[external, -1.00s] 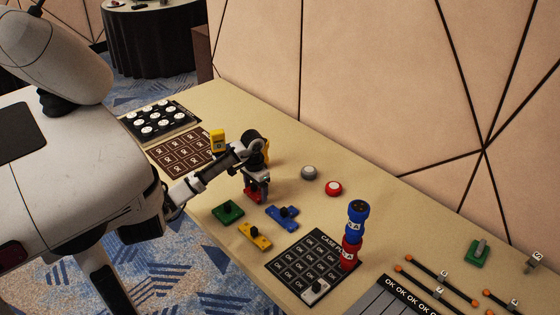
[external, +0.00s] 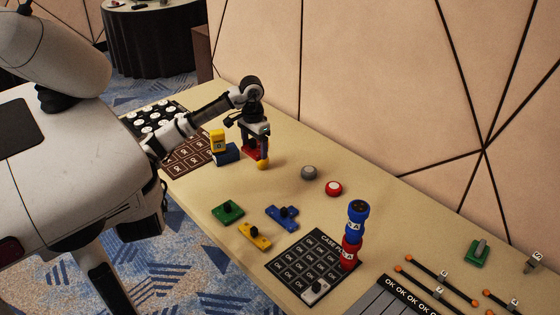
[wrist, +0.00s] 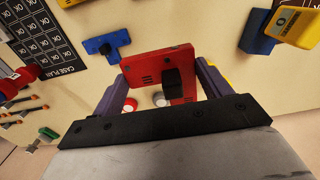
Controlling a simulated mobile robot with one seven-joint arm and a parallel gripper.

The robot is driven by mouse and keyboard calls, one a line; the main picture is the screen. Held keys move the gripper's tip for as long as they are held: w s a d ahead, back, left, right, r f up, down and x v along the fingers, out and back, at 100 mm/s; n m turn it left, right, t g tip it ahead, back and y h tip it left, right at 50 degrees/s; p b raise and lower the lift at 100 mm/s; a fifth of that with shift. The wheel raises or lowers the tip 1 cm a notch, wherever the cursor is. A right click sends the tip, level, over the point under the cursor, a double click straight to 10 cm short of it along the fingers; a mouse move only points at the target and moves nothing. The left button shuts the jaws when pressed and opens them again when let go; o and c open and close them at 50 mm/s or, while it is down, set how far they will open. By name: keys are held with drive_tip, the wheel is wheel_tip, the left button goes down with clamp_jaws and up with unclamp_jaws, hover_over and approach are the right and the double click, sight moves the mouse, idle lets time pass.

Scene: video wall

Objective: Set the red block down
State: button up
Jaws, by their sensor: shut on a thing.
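The red block (wrist: 160,72) is a flat red piece with a black knob. It sits between the two fingers of my gripper (wrist: 163,88) in the wrist view, and the fingers are shut on it. In the external view my gripper (external: 255,150) points down over the far left part of the table, with the red block (external: 248,153) partly hidden by the fingers. I cannot tell whether the block touches the table.
A blue block (external: 226,154) and a yellow device (external: 217,139) stand just left of my gripper. A yellow round thing (external: 262,165) is close by its fingers. Grey (external: 308,172) and red (external: 333,188) buttons lie to the right. Green (external: 228,212), blue (external: 283,218) and yellow (external: 255,237) pieces lie nearer.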

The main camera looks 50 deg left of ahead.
drive_tip(key=b, duration=0.5)
hover_over(285, 180)
wheel_tip(285, 180, down, 20)
drive_tip(key=shift+r+p, duration=0.2)
drive_tip(key=shift+p, duration=0.65)
drive_tip(key=o, duration=0.6)
drive_tip(key=shift+f, duration=0.15)
drive_tip(key=shift+c, duration=0.2)
drive_tip(key=o, duration=0.5)
drive_tip(key=shift+c, duration=0.2)
wheel_tip(285, 180, up, 12)
drive_tip(key=b, duration=0.2)
drive_tip(key=shift+r+b, duration=0.2)
drive_tip(key=shift+b, duration=0.15)
